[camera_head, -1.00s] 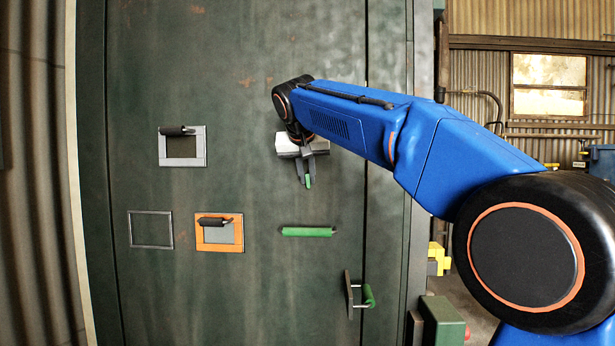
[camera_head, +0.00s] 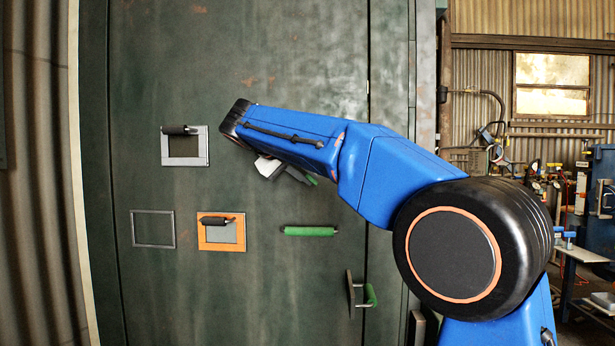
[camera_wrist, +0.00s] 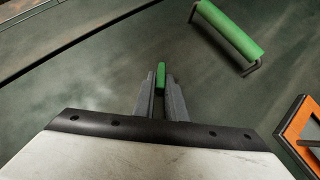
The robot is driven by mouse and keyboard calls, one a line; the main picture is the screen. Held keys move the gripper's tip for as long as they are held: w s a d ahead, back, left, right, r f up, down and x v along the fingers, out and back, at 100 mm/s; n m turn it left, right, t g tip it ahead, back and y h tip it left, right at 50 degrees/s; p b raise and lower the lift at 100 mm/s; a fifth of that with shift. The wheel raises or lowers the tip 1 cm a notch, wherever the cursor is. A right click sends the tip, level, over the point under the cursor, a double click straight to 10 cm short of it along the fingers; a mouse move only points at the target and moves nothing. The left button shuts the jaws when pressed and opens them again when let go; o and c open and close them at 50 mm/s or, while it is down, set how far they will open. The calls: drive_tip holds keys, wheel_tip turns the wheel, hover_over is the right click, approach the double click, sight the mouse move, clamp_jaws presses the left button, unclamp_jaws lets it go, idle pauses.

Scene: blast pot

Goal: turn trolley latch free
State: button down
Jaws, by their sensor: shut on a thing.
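My gripper (camera_head: 304,176) is shut on a small green grip (camera_head: 312,181), which looks like the trolley latch, at the dark green door. In the wrist view the green grip (camera_wrist: 161,74) sits between the two grey fingertips (camera_wrist: 160,92). In the head view the gripper slants down to the right. My blue arm covers part of it, and the rest of the latch is hidden. How far the latch is turned cannot be told.
To the left are a grey-framed panel (camera_head: 204,147), an orange-framed panel (camera_head: 239,236) and an empty thin frame (camera_head: 134,230).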

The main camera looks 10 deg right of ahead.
drive_tip(key=shift+a+f+n+h, duration=0.1)
drive_tip(key=shift+f+n+h, duration=0.1)
drive_tip(key=shift+n+h, duration=1)
drive_tip(key=shift+w+f+n+t+h, duration=0.15)
drive_tip(key=shift+n+t+h, duration=0.15)
drive_tip(key=shift+n+h, duration=1.1)
idle(3.1)
drive_tip(key=shift+m+h, duration=0.3)
drive_tip(key=c, duration=1.7)
unclamp_jaws()
drive_tip(key=shift+c, duration=0.2)
drive_tip(key=v, duration=1.7)
drive_tip(key=shift+a, duration=0.2)
drive_tip(key=shift+c, duration=0.3)
